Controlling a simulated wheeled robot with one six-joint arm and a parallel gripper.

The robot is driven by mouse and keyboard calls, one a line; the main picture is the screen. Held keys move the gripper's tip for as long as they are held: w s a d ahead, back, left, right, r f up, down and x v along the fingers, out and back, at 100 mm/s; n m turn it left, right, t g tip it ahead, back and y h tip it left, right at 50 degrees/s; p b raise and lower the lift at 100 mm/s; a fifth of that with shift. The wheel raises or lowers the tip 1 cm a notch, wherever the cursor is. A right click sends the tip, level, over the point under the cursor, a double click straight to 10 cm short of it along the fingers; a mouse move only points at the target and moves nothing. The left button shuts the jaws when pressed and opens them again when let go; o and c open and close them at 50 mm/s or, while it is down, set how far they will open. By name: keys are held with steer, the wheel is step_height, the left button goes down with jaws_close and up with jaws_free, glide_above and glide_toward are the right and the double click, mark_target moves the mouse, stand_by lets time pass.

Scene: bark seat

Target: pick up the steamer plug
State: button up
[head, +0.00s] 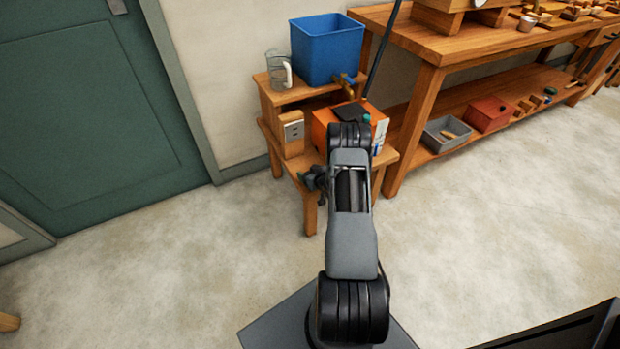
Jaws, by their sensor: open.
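My gripper (314,183) is a small dark shape left of my forearm, over the front of the low wooden stand. It is open, though its fingers are small and partly hidden. The orange steamer box (321,124) stands on this stand, partly behind my arm. I cannot clearly make out the steamer plug; it may be hidden by my gripper or arm. A grey socket outlet (293,131) is on a wooden block to the left of the box, apart from my gripper.
The low stand (284,156) carries a raised shelf with a blue tub (327,48) and a clear jug (277,70). A brass tap (347,84) projects from the tub. A workbench (434,80) stands to the right. The floor in front is clear.

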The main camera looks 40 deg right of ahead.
steer(key=shift+w+f, duration=0.1)
steer(key=shift+w, duration=0.05)
steer(key=shift+c, duration=0.5)
steer(key=c, duration=0.9)
steer(key=shift+o, duration=0.2)
